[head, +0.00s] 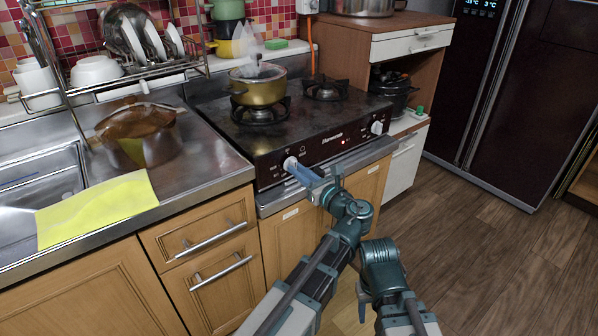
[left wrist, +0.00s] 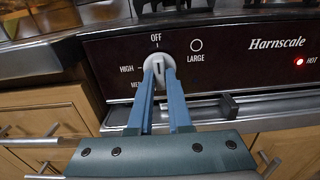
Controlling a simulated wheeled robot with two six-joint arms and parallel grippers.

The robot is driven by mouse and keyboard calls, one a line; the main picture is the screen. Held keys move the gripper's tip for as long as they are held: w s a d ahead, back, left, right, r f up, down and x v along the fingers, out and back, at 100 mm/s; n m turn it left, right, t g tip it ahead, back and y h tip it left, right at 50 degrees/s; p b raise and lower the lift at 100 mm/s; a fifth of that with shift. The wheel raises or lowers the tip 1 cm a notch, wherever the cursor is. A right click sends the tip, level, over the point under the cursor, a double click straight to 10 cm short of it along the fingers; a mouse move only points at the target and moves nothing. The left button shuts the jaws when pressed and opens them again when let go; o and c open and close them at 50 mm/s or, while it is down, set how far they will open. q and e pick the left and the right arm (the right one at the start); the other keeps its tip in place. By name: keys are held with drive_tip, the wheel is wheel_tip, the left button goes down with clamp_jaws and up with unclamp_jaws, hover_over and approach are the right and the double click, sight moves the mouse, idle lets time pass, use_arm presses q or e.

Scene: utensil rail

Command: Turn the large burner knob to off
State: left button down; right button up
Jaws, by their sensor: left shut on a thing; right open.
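The large burner knob (head: 290,162) is pale and round, on the left of the stove's dark front panel (left wrist: 225,60). In the left wrist view the knob (left wrist: 158,61) has labels around it: OFF above, HIGH to the left, LARGE to the right. Its ridge stands about upright, roughly in line with the OFF mark; the exact angle is hard to tell. My left gripper (left wrist: 160,76) is shut on the knob, one blue finger on each side. My right gripper (head: 363,305) hangs low in front of the cabinets, only partly visible, open and away from the stove.
A gold pot (head: 260,90) stands on the left burner. A second knob (head: 377,127) is at the panel's right, beyond a lit red HOT light (left wrist: 299,62). A steel ledge (head: 330,172) runs below the panel. The floor to the right (head: 480,240) is clear.

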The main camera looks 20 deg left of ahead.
idle(0.3)
use_arm(q)
drive_tip(key=c, duration=0.8)
unclamp_jaws()
drive_tip(key=shift+c, duration=0.2)
